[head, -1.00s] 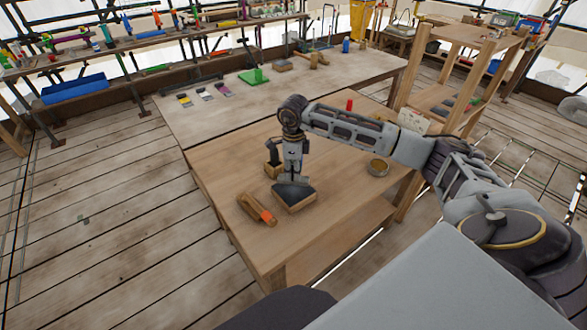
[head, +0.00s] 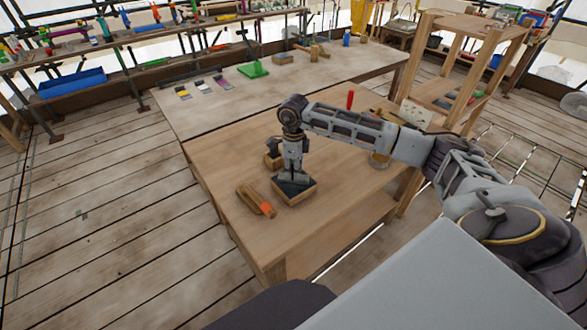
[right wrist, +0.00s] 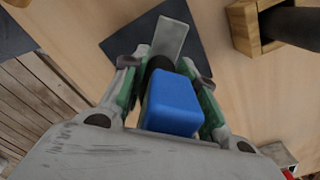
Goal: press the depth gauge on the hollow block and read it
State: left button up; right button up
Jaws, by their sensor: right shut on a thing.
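My right gripper (head: 293,178) points down over a wooden block with a dark top (head: 305,190). In the right wrist view my right gripper (right wrist: 170,95) is shut on a blue-bodied tool (right wrist: 173,103), which I take for the depth gauge. It has a black collar and a grey flat plate (right wrist: 171,38) reaching over the dark top (right wrist: 195,50). I cannot tell whether the plate touches it. No reading shows; the dial or scale is hidden. Whether the dark-topped block is the hollow one is unclear. My left gripper is not in view.
A wooden holder (right wrist: 243,25) with a dark cylinder is close beside the block. A wooden tool with an orange end (head: 257,200) lies at its left. The table's front right is clear.

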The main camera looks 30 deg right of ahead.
jog(key=o, duration=1.2)
jog(key=shift+r, duration=0.1)
jog(key=shift+r, duration=5.95)
